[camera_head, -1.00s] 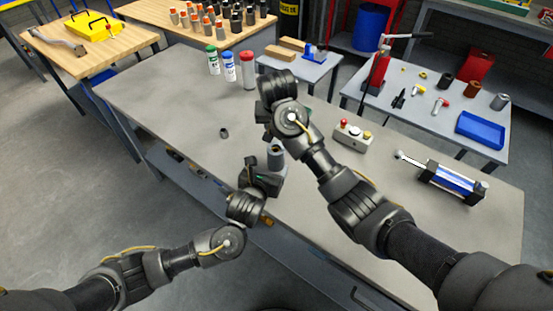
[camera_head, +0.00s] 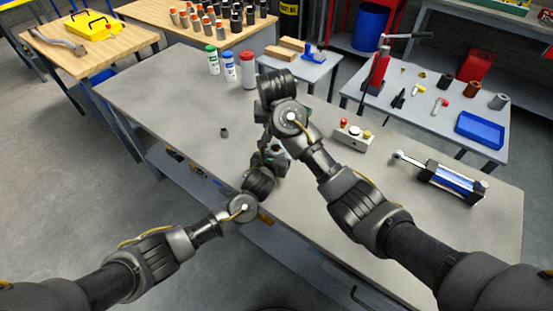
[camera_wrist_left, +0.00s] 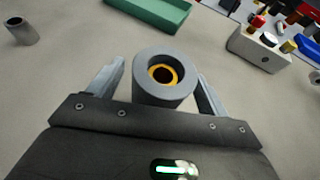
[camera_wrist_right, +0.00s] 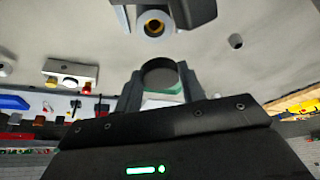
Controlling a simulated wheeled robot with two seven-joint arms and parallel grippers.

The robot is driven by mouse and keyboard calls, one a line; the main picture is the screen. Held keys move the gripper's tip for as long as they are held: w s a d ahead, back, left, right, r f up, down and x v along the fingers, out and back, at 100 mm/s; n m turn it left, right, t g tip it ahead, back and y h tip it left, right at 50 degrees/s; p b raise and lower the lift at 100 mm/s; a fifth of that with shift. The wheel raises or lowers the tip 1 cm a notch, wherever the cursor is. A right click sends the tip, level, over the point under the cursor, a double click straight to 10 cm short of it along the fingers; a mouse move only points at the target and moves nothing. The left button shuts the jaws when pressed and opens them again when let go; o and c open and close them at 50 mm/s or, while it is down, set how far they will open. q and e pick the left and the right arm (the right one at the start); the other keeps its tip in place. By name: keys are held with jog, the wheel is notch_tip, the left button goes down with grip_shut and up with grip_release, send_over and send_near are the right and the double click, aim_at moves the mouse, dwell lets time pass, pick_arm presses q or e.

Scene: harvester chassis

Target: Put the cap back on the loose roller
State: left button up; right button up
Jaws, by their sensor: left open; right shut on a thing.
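The loose roller (camera_wrist_left: 162,88), a grey cylinder with a yellow-gold inner ring and dark bore, stands upright on the bench. My left gripper (camera_wrist_left: 160,85) is open, with a finger on each side of it; I cannot tell if they touch. The roller (camera_wrist_right: 154,24) and left gripper also show at the top of the right wrist view. My right gripper (camera_wrist_right: 160,82) is shut on a dark round piece with a grey rim, seemingly the cap (camera_wrist_right: 159,74), held apart from the roller. In the head view my left gripper (camera_head: 270,152) partly covers the roller.
A small grey cylinder (camera_head: 224,132) stands alone on the bench. A green tray (camera_wrist_left: 150,12) lies beyond the roller. A button box (camera_head: 352,135) and a blue-and-silver cylinder (camera_head: 452,183) are to the right. Three bottles (camera_head: 230,68) stand at the back; the bench's left part is mostly clear.

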pick_arm(q)
jog(key=c, duration=1.5)
jog(key=shift+o, duration=0.2)
pick_arm(e)
send_over(276, 152)
jog(key=shift+w+f, duration=0.2)
jog(key=shift+f, duration=1.1)
jog(key=shift+w+f, duration=0.15)
jog(key=shift+f, duration=1.1)
jog(key=shift+f, duration=0.1)
